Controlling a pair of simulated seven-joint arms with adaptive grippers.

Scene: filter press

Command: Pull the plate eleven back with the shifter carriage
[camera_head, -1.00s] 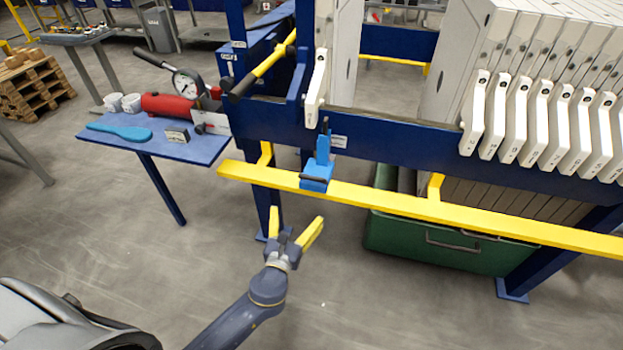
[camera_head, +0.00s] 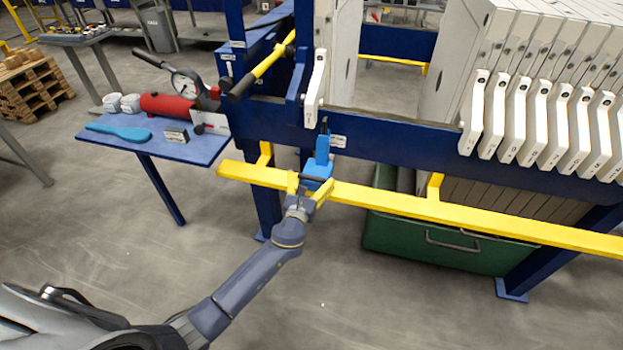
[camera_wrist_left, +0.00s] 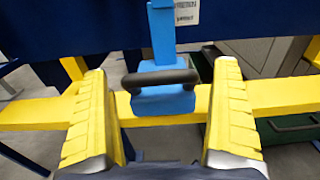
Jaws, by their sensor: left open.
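The blue shifter carriage (camera_head: 319,164) sits on the yellow rail (camera_head: 400,204) near the rail's left end. In the left wrist view the carriage (camera_wrist_left: 162,100) has a black handle bar (camera_wrist_left: 161,78) across its front. My left gripper (camera_head: 311,187) is open at the carriage. Its two yellow fingers stand to the left and right of the handle in the wrist view, with a gap on each side. White filter plates (camera_head: 520,118) hang in a row at the right. One plate (camera_head: 316,90) hangs apart at the left, above the carriage. I cannot read which is plate eleven. My right gripper is not in view.
A blue side table (camera_head: 185,150) at the left holds a red cylinder (camera_head: 166,104), a gauge and white cups. A green bin (camera_head: 440,240) stands under the press. The rail right of the carriage is clear.

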